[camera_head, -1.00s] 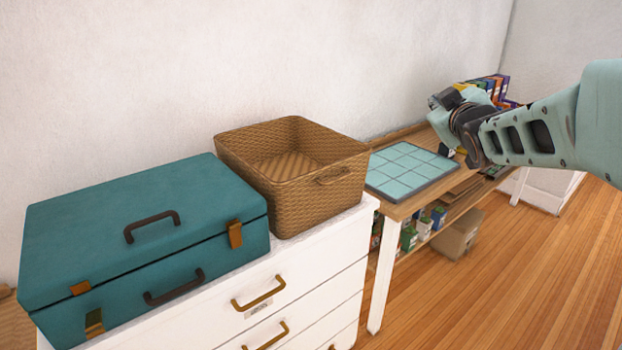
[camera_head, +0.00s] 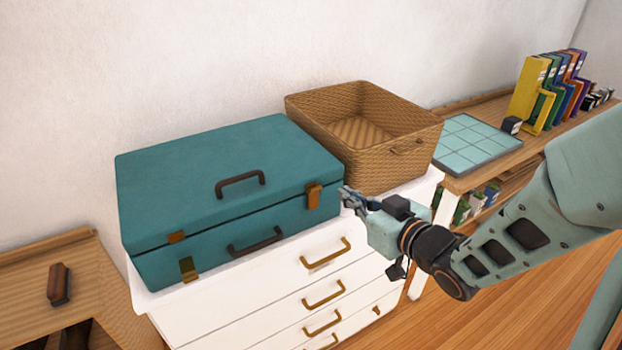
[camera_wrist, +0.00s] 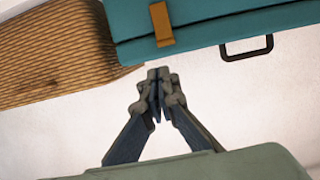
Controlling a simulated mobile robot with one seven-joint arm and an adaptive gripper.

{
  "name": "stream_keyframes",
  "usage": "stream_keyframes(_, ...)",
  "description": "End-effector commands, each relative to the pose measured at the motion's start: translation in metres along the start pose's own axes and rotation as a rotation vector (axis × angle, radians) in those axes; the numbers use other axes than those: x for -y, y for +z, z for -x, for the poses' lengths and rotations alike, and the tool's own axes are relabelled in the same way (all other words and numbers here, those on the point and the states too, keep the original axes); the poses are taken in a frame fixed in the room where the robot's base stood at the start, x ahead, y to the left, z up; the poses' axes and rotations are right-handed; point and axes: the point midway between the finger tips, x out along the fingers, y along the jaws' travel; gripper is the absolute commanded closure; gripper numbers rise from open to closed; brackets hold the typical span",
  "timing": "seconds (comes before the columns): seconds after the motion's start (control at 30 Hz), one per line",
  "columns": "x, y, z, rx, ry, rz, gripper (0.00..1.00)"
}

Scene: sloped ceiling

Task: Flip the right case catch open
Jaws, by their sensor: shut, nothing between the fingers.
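The teal case (camera_head: 222,180) lies closed on the white chest of drawers. Its right catch (camera_head: 313,194) is a brass-orange strap spanning the lid seam, and it looks fastened. The catch also shows in the wrist view (camera_wrist: 161,24). The left catch (camera_head: 188,268) hangs down on the lower shell, apart from its small plate on the lid (camera_head: 176,237). My gripper (camera_head: 347,196) is just right of and in front of the right catch, its fingers together and empty. In the wrist view the fingertips (camera_wrist: 157,76) are apart from the catch, with a visible gap.
A wicker basket (camera_head: 375,160) stands close to the case's right end. The white chest of drawers (camera_head: 290,290) has brass handles below. A wooden table with a blue tiled board (camera_head: 478,142) and binders (camera_head: 545,90) is at right. A brush-like object (camera_head: 59,284) lies at left.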

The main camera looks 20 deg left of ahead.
Motion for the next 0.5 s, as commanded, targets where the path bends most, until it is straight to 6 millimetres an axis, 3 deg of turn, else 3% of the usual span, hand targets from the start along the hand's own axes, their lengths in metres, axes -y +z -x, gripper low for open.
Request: stream_keyframes(0.5,0.0071,0.0024,-0.0023,-0.001,-0.016,-0.015,1.0)
